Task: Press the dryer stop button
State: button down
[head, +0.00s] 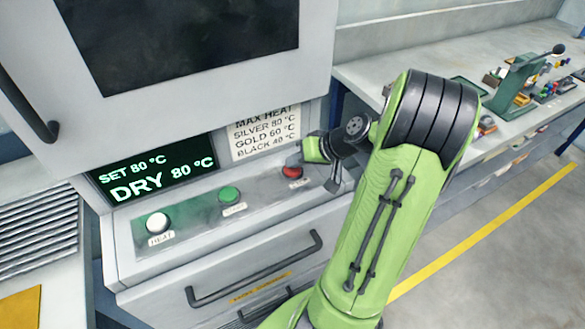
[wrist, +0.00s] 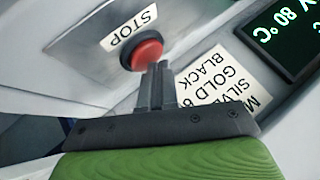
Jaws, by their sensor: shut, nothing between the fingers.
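The red stop button (head: 292,172) sits at the right end of the dryer's sloped control panel (head: 185,232). In the wrist view the red button (wrist: 141,54) shows beside a white label reading STOP (wrist: 128,27). My gripper (wrist: 156,72) is shut and empty, its fingertips at the button's lower edge in that view. I cannot tell whether they touch it. In the head view my wrist (head: 325,148) is just right of the button, and the fingertips are hard to make out.
A green button (head: 229,195) and a white HEAT button (head: 158,222) are left on the same panel. Above are a display (head: 150,170) reading SET 80 °C, DRY 80 °C and a heat-limit sign (head: 264,132). A drawer handle (head: 255,270) juts out below. A cluttered bench (head: 440,60) stands right.

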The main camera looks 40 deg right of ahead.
aim_at(296, 169)
jog(key=shift+f, duration=0.3)
dwell(0.4)
jog(key=shift+r+p, duration=0.65)
jog(key=shift+r, duration=0.3)
notch_tip(296, 169, up, 5)
jog(key=p, duration=0.4)
jog(key=shift+r, duration=0.15)
